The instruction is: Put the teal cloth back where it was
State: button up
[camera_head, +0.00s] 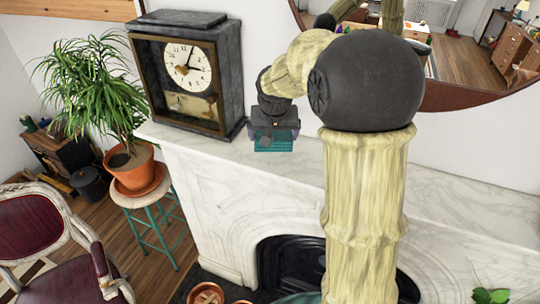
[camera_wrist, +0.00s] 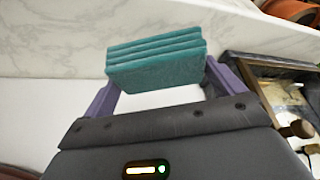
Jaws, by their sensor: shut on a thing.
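The teal cloth (camera_head: 273,144) is a small folded stack, held in my gripper (camera_head: 274,131) over the white marble mantel shelf (camera_head: 235,160), right of the clock. In the wrist view the cloth (camera_wrist: 157,60) shows several folded layers between the two purple fingers of my gripper (camera_wrist: 160,82). The fingers are shut on its two ends. I cannot tell whether the cloth touches the shelf or hangs just above it.
A dark mantel clock (camera_head: 190,70) stands close on the left. A round mirror (camera_head: 465,90) is on the wall behind. A potted plant (camera_head: 95,95) sits on a teal-legged stool (camera_head: 150,205). The shelf between clock and arm is clear.

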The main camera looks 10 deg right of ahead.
aim_at(274, 143)
jog(key=shift+w+f+p, duration=0.1)
jog(key=shift+f+p, duration=0.25)
jog(key=shift+f, duration=1.4)
jog(key=shift+w+f+p, duration=0.1)
jog(key=shift+f+p, duration=0.55)
jog(key=shift+f, duration=1.25)
jog(key=o, duration=0.5)
jog(key=shift+r, duration=0.15)
